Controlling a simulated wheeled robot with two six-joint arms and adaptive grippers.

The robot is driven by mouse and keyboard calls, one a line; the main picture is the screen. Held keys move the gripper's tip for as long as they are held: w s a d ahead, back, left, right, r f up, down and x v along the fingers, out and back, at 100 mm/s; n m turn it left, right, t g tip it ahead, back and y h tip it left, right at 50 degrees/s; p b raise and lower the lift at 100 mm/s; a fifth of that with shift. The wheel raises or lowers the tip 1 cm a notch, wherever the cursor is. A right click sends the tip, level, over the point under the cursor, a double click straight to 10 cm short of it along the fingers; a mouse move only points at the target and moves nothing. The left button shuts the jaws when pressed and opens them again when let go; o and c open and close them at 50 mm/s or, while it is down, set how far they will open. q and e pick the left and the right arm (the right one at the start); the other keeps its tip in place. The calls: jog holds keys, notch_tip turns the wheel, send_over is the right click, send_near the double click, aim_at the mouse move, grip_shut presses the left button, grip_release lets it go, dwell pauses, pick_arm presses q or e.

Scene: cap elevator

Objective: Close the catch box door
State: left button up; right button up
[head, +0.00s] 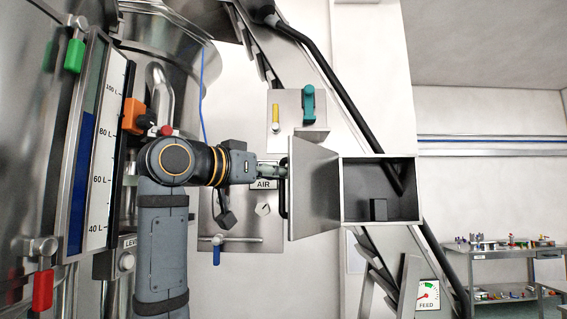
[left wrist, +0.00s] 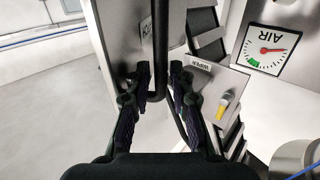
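The catch box (head: 409,205) is a grey metal box at the centre right of the head view, its front open. Its door (head: 316,190) stands swung out to the left. A black bar handle (head: 284,190) runs along the door's left edge and also shows in the left wrist view (left wrist: 158,45). My left gripper (head: 277,170) is at this handle. In the left wrist view its two fingers (left wrist: 160,88) stand apart on either side of the bar, with a gap visible on the right side. Finger contact is unclear. My right gripper is not in view.
A dark block (head: 378,209) sits inside the box. A black tube (head: 335,85) slants down behind the box. A panel with yellow and teal handles (head: 298,112) is above the door. A blue-handled valve (head: 217,248) is below left. A bench (head: 500,255) stands far right.

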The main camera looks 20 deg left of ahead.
pick_arm(q)
jog(key=shift+w+d+r, duration=0.15)
jog(key=shift+w+d, duration=0.15)
jog(key=shift+d, duration=0.2)
jog(key=shift+s+d, duration=0.1)
jog(key=shift+s, duration=0.1)
jog(key=shift+c, duration=0.2)
jog(key=shift+w, duration=0.15)
jog(key=shift+c, duration=1.3)
grip_shut()
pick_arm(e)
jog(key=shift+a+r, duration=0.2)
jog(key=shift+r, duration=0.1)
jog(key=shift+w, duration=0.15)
pick_arm(q)
jog(key=shift+w, duration=0.1)
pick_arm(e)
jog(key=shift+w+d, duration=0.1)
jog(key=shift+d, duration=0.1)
